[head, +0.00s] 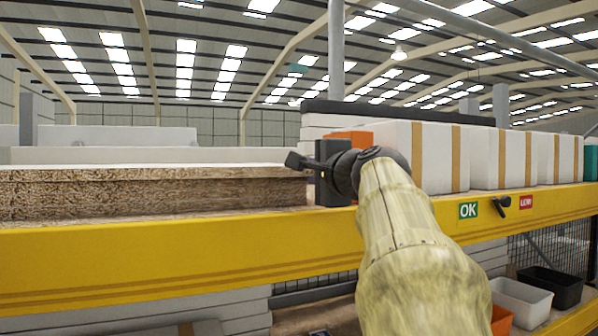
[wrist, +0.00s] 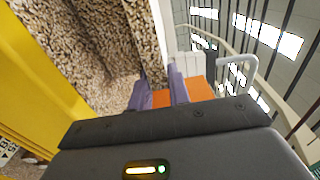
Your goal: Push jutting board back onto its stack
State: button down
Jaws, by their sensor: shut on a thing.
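The stack of chipboard boards (head: 130,200) lies on the shelf at the left of the head view. Its top board (head: 150,175) has a pale upper face and a lighter chipboard edge that overhangs the darker edges below. In the wrist view this board (wrist: 146,38) runs down between the two purple fingers. My gripper (wrist: 160,90) is shut on the board near its right end. In the head view my gripper (head: 312,172) is at that right end, with its dark body just beyond. The exact finger contact is hidden in the head view.
A yellow beam (head: 150,255) runs along the shelf front, just below the stack. An orange block (head: 350,138) is behind my gripper. White boxes with tan straps (head: 490,157) stand to the right. Bins (head: 520,300) are below.

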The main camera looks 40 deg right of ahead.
jog(key=c, duration=1.6)
grip_release()
jog(key=shift+w+a+f, duration=0.15)
jog(key=shift+w+a, duration=0.15)
jog(key=shift+a, duration=0.05)
jog(key=o, duration=0.4)
jog(key=shift+w+a, duration=0.15)
jog(key=shift+a, duration=0.1)
jog(key=shift+c, duration=0.2)
jog(key=shift+d, duration=0.25)
jog(key=shift+s, duration=0.25)
jog(key=shift+s+a+b, duration=0.1)
jog(key=shift+s+b, duration=0.2)
jog(key=shift+s, duration=0.05)
jog(key=b+v, duration=0.8)
jog(key=v, duration=0.8)
jog(key=shift+s, duration=0.2)
